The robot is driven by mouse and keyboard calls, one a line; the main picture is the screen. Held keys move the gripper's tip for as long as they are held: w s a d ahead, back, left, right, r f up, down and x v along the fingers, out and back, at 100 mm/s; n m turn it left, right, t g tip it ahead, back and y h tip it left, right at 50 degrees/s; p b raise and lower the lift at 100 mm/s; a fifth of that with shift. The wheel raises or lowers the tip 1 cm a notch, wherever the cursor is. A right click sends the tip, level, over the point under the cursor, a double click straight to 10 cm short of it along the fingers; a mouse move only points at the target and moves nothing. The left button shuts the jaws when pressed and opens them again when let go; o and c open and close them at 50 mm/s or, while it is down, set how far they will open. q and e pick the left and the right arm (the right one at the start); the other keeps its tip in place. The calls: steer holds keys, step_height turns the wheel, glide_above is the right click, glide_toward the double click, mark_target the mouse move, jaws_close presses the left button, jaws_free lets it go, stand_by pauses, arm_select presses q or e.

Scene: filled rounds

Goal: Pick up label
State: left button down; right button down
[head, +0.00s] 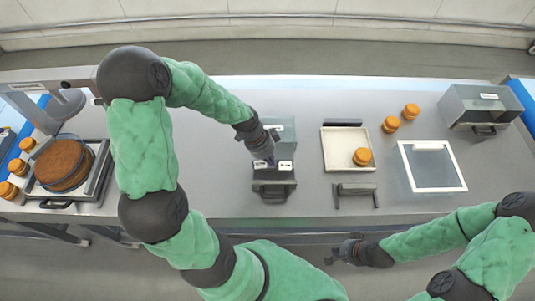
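A grey label box (280,130) stands at the middle of the bench. Small white labels with dark marks lie on its front part: one label (286,165) is at the right, and another label (259,165) is at the left. My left gripper (269,160) points down over this front part, between the two labels. Its fingertips are dark and small, so I cannot tell whether they are open, or touching a label. My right gripper (334,256) is in front of the bench, away from the labels. Its finger opening is too small to read.
A cream tray (335,141) holds one orange-lidded jar (362,156); two more jars stand behind it. A white-framed panel (432,166) and a grey box (480,107) are at the right. A round brown-filled pan (62,164) is at the left.

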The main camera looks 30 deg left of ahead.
arm_select(q)
steer(key=shift+d+f, duration=0.1)
steer(key=shift+f, duration=0.15)
steer(key=shift+a+b, duration=0.3)
steer(key=shift+b, duration=0.05)
steer(key=shift+s+a+f+b, duration=0.1)
steer(key=shift+s+a+b, duration=0.25)
steer(key=shift+a+b, duration=0.15)
